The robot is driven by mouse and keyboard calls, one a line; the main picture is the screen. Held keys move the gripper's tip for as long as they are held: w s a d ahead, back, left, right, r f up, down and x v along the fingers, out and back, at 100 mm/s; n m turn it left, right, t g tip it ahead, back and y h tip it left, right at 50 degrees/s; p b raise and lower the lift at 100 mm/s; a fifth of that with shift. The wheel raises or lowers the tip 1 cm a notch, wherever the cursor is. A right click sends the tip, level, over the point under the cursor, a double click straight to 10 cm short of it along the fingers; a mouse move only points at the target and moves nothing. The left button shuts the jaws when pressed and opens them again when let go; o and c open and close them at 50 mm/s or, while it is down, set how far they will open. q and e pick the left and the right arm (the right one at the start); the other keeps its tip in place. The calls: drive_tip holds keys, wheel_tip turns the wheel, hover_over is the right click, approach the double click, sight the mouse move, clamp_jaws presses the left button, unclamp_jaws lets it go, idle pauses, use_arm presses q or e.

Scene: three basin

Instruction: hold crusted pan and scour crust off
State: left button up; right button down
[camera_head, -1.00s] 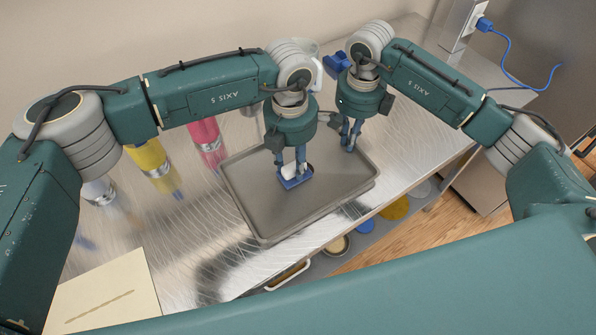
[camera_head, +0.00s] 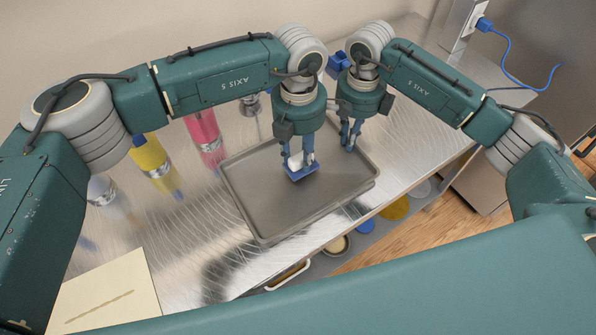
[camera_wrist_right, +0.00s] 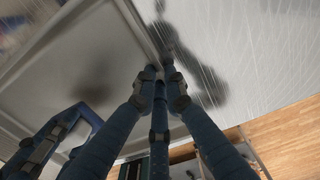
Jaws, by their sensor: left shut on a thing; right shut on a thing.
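The pan (camera_head: 262,218) is a shallow grey rectangular tray lying on the steel counter; no distinct crust shows on its visible floor. My left gripper (camera_head: 300,162) is over the pan's middle, shut on a blue and white scouring pad (camera_head: 303,174) that appears to touch the floor; contact is hard to tell. My right gripper (camera_head: 349,140) is at the pan's back right edge, shut on the rim. The right wrist view shows its fingertips (camera_wrist_right: 160,78) at the rim, with the pan floor (camera_wrist_right: 75,60) to the left. The gripper fingers hide part of the pad.
Yellow (camera_head: 152,160) and pink (camera_head: 206,135) bottles stand behind and left of the pan. A cream card (camera_head: 105,290) with a brown streak lies at front left. A lower shelf holds several round containers. The counter right of the pan is clear.

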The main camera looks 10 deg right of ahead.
use_arm(q)
drive_tip(key=shift+r, duration=2)
use_arm(e)
drive_tip(key=c, duration=1.7)
unclamp_jaws()
drive_tip(key=shift+c, duration=0.2)
drive_tip(key=shift+r, duration=0.1)
wheel_tip(320, 180, up, 12)
drive_tip(key=shift+a, duration=0.1)
